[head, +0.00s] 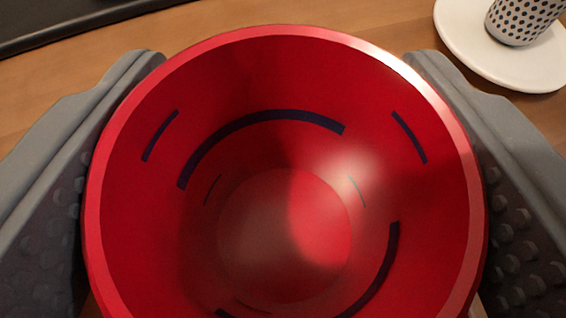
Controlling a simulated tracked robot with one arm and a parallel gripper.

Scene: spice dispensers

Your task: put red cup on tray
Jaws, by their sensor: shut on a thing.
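The red cup (285,75) fills the middle of the head view, close to the camera. I look down into its open mouth; the inside is empty, with dark curved marks on its wall. My gripper (280,190) is shut on the cup, with one grey finger against its left side and one against its right. The cup hides most of what lies below it. A black edge (60,30) at the top left may be part of the tray, but I cannot tell.
A white saucer (470,45) with a white, dark-spotted cup (522,20) stands at the top right on the wooden surface (350,22). Bare wood shows between the black edge and the saucer.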

